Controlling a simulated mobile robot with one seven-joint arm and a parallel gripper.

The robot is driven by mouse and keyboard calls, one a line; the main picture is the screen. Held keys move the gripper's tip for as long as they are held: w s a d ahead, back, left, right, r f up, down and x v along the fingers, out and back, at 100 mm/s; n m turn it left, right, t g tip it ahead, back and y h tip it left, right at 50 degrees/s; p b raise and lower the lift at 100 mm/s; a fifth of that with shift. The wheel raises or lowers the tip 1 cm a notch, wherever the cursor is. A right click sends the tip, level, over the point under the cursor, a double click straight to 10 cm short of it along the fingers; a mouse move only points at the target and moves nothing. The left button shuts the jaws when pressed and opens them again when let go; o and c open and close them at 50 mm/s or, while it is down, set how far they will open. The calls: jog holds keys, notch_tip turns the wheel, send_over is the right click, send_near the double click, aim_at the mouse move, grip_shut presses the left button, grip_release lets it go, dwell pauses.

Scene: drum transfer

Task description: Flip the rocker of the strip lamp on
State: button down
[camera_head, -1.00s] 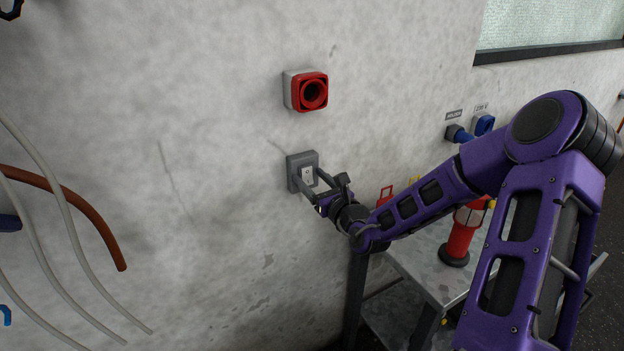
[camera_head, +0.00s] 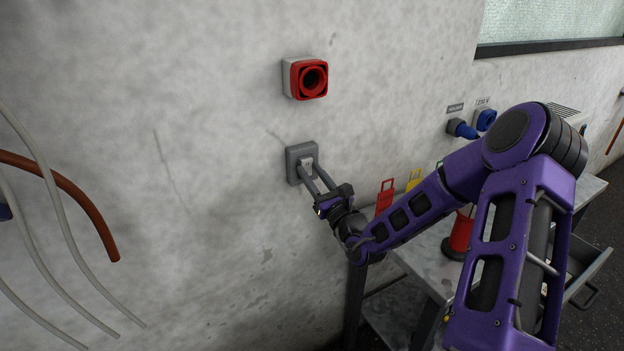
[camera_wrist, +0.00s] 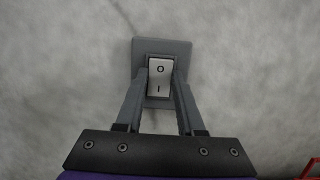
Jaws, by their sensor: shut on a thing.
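The rocker (camera_head: 307,162) is a small pale switch in a grey square wall housing (camera_head: 293,166). In the wrist view the rocker (camera_wrist: 159,76) shows O above and I below, upright in the grey housing (camera_wrist: 190,50). My gripper (camera_head: 308,174) reaches it from the lower right. In the wrist view my gripper (camera_wrist: 160,82) has one finger along each side of the rocker, closed in on it. I cannot tell which half is pressed in. No strip lamp is recognisable.
A metal bench (camera_head: 400,243) with a red lantern (camera_head: 460,236) and red and yellow tags stands at the lower right, beneath my arm. Hoses (camera_head: 75,205) hang at the left. The wall around the switch is clear.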

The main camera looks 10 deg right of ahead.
dwell(0.4)
jog(key=c, duration=0.5)
grip_release()
jog(key=shift+f, duration=0.1)
jog(key=v, duration=1.7)
jog(key=shift+s+f, duration=0.1)
jog(key=shift+f, duration=0.2)
jog(key=shift+y, duration=0.3)
